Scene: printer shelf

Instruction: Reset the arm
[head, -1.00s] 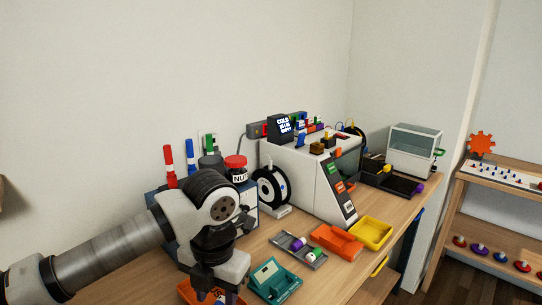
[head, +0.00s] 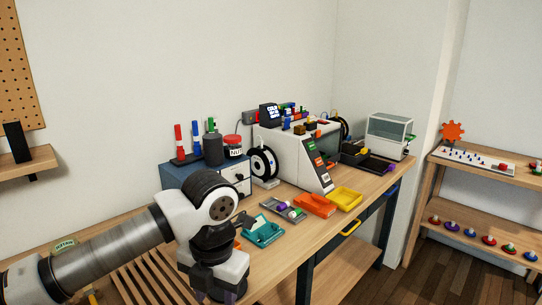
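My arm enters from the lower left of the head view, bends at a dark rounded joint and points down. My gripper (head: 222,294) is at the lower end, in front of the workbench (head: 285,238). Its fingers are mostly hidden below the pale wrist housing, at the bottom of the picture, so I cannot see whether they are open or hold anything.
On the bench, a teal holder (head: 264,232), an orange tray (head: 315,206) and a yellow tray (head: 345,199) stand right of my wrist. The white printer (head: 290,158) and a blue cabinet (head: 185,175) stand behind. A side shelf (head: 480,175) is at right. Floor (head: 365,285) shows at lower right.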

